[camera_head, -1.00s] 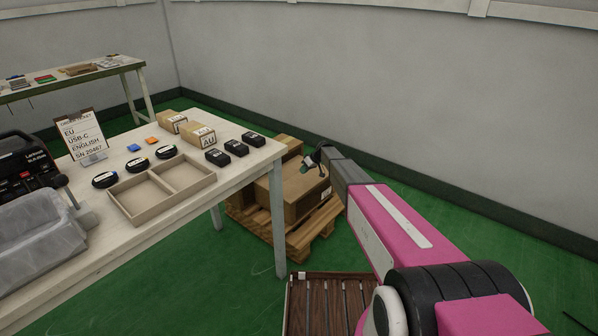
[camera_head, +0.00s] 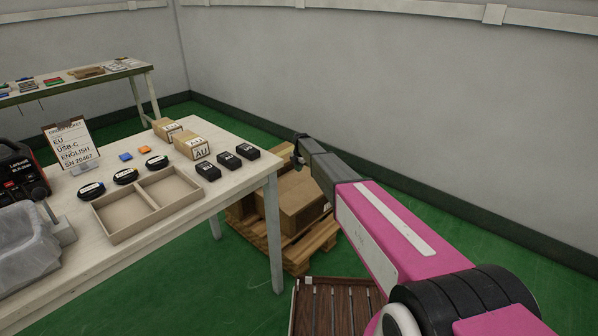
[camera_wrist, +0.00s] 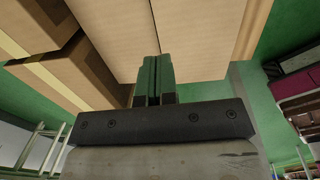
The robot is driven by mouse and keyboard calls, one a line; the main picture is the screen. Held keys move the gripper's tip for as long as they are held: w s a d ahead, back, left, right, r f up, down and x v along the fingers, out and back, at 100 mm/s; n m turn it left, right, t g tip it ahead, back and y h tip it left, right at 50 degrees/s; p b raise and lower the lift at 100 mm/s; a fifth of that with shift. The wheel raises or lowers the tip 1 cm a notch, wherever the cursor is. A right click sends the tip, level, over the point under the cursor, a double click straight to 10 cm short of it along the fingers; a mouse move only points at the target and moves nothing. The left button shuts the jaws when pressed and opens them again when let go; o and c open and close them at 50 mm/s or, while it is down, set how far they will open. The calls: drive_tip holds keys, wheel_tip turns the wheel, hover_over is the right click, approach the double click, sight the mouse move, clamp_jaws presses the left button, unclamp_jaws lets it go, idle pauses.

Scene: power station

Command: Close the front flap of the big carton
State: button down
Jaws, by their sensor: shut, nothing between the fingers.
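Brown cartons (camera_head: 302,203) stand on a wooden pallet in the head view, beyond the table's right end. Which one is the big carton, and how its front flap stands, I cannot make out. My gripper (camera_head: 299,152) is small and dark at the arm's far end, appearing above the cartons, partly hidden by my arm. In the wrist view my gripper (camera_wrist: 153,65) has its green fingers together and empty. A broad pale tan panel (camera_wrist: 195,35) lies beyond the fingertips; I cannot tell whether it is a flap. Taped brown carton surfaces (camera_wrist: 35,35) are at the left there.
The white table (camera_head: 240,190) holds a divided tray (camera_head: 147,222), small boxes (camera_head: 190,147), black items and an order ticket (camera_head: 70,145). Its leg (camera_head: 273,240) stands close to the pallet (camera_head: 300,262). A grey wall (camera_head: 400,90) is behind. Green floor is open between.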

sight(297, 187)
drive_tip(key=f, duration=0.7)
drive_tip(key=a+f, duration=0.1)
drive_tip(key=f, duration=0.3)
drive_tip(key=shift+w+f, duration=0.3)
drive_tip(key=shift+w, duration=0.1)
drive_tip(key=shift+w+a+f, duration=0.1)
drive_tip(key=shift+w+f, duration=0.1)
drive_tip(key=shift+f, duration=0.35)
drive_tip(key=shift+f+g+h, duration=0.35)
drive_tip(key=shift+g+h, duration=0.05)
drive_tip(key=shift+h, duration=0.2)
drive_tip(key=shift+s, duration=0.1)
drive_tip(key=shift+r, duration=0.1)
